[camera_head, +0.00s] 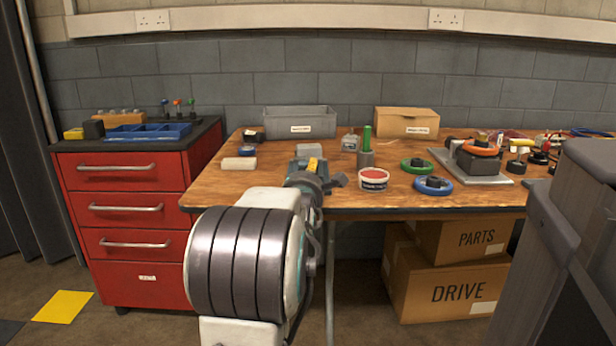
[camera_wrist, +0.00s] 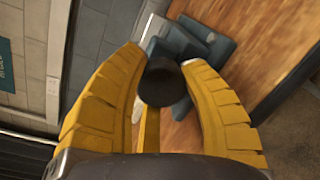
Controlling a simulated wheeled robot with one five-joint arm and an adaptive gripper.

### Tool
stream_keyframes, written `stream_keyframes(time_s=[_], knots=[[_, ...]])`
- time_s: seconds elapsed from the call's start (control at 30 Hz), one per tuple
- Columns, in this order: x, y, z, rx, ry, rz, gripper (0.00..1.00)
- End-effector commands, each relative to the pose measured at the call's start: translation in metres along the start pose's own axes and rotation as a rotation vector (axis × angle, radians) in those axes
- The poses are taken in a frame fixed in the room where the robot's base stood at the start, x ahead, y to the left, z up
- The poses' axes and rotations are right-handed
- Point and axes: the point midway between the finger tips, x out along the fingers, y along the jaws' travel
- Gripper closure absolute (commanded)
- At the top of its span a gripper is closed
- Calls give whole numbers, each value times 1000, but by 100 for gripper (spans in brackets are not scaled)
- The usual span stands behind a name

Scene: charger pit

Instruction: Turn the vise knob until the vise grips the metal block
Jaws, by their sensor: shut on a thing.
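The blue-grey vise (camera_head: 338,180) stands at the front edge of the wooden bench, partly hidden by my arm. In the wrist view the vise (camera_wrist: 205,40) lies just beyond the fingers. Its round dark knob (camera_wrist: 161,84) sits between the yellow fingers of my gripper (camera_wrist: 161,70), which is shut on it. A grey metal block (camera_head: 308,150) shows at the top of the vise in the head view. Whether the jaws touch the block cannot be told. My gripper is mostly hidden behind my arm in the head view.
On the bench (camera_head: 235,185) a red-and-white tub (camera_head: 373,179), a green ring (camera_head: 416,166) and a blue ring (camera_head: 433,185) lie right of the vise. A grey bin (camera_head: 299,122) stands behind. A red drawer cabinet (camera_head: 135,220) is at left. Cardboard boxes (camera_head: 440,285) sit below.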

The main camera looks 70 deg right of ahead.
Motion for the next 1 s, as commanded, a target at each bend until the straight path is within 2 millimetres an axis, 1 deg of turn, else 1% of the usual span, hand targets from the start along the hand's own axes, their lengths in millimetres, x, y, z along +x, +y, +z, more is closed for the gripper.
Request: stream_keyframes(time_s=[0.43, 0.47, 0.5, 0.7, 0.73, 1.0], knots=[[0, 2, 1, 9, -1, 3, 92], [0, 2, 0, 9, -1, 3, 56], [0, 2, 0, 9, -1, 3, 53], [0, 1, 0, 8, 0, 1, 35], [0, 1, 0, 8, 0, 1, 34], [-1, 1, 0, 8, 1, 1, 34]])
